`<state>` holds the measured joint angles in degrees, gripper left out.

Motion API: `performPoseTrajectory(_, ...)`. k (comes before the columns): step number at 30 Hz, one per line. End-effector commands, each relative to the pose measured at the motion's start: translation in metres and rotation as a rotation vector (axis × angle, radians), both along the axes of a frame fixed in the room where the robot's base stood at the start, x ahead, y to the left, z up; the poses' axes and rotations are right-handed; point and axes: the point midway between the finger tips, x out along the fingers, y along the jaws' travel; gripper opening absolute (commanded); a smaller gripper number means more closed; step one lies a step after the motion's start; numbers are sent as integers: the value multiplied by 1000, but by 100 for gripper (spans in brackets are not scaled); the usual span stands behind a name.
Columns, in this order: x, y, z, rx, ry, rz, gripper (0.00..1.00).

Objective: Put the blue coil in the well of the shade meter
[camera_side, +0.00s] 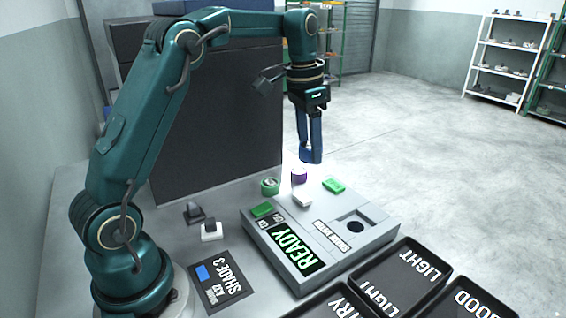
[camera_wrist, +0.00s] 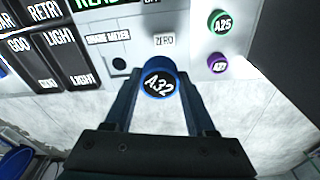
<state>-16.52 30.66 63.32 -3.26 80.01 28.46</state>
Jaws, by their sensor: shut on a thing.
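My gripper (camera_wrist: 156,88) is shut on the blue coil (camera_wrist: 160,84), whose dark top reads A32. In the side view my gripper (camera_side: 311,150) points down and holds the coil above the back of the work surface, beyond the shade meter (camera_side: 290,267). The meter is a grey box with a lit READY display. The well (camera_wrist: 119,63) also shows in the wrist view, to the left of the held coil.
A green coil (camera_side: 270,187) and a purple coil (camera_side: 299,176) stand behind the meter. Dark trays (camera_side: 401,277) lie in front. A SHADE 3 card (camera_side: 222,281) lies at left.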

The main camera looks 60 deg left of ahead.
Motion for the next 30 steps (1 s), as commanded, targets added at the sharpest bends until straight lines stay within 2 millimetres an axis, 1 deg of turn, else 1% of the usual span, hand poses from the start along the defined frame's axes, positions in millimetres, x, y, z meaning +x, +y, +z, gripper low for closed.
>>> performPoseTrajectory(5, 10, -26, -18, 0, 3, -6, 2)
performPoseTrajectory(12, 31, -75, -50, 0, 2, -5, 2)
performPoseTrajectory(15, 38, -91, -60, 0, 0, -4, 2)
performPoseTrajectory(18, 42, -101, -67, 1, -1, -2, 2)
performPoseTrajectory(23, 44, -105, -74, 1, 1, 2, 2)
performPoseTrajectory(27, 43, -105, -95, 1, 5, 3, 2)
performPoseTrajectory(30, 43, -105, -106, 1, 2, 3, 2)
